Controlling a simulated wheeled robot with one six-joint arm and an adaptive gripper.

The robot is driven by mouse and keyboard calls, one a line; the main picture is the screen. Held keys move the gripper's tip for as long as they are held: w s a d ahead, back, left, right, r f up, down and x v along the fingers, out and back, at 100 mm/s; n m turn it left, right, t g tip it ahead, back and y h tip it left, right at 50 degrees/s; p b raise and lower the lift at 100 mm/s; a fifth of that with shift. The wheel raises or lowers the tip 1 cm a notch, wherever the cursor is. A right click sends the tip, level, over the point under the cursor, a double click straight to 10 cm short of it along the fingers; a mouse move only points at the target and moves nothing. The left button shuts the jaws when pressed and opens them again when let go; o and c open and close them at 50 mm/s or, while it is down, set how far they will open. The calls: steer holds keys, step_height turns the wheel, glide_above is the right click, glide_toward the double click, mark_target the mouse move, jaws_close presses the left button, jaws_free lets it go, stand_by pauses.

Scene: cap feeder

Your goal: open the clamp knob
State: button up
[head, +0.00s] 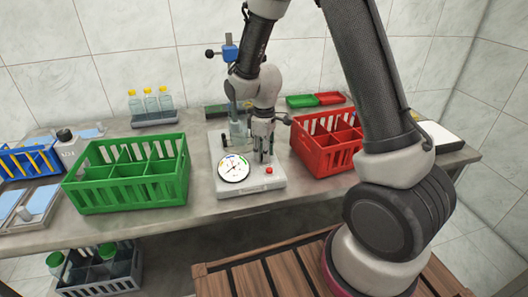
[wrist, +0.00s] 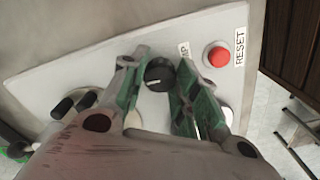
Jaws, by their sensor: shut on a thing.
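The clamp knob (wrist: 159,74) is a round black knob with a pale pointer line, on the light panel in the wrist view. A label ending in "MP" is partly covered beside it. My gripper (wrist: 158,82) has one green-padded finger on each side of the knob and is shut on it. In the head view my gripper (head: 263,157) points down at the front right of the white machine base (head: 250,187). The knob cannot be made out there, behind the fingers.
A red button (wrist: 218,56) labelled RESET sits close right of the knob. A round dial (head: 233,168) is left of my gripper. A green crate (head: 130,200) stands left of the machine and a red crate (head: 318,165) close on its right.

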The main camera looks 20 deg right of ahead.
steer(key=o, duration=1)
steer(key=shift+o, duration=0.2)
step_height(320, 180, up, 12)
steer(key=s+d+r+m+t, duration=0.1)
steer(key=s+d+r+m, duration=0.2)
steer(key=s, duration=0.5)
steer(key=s+d+r+m+t, duration=0.2)
steer(key=s+d+r+m, duration=0.2)
steer(key=s+d+r, duration=0.2)
steer(key=s+d+r+m+t, duration=0.1)
steer(key=s+d+r+m, duration=0.2)
steer(key=s, duration=0.7)
step_height(320, 180, up, 2)
steer(key=shift+d+r+m, duration=0.25)
steer(key=shift+d+m, duration=0.05)
steer(key=shift+d, duration=0.45)
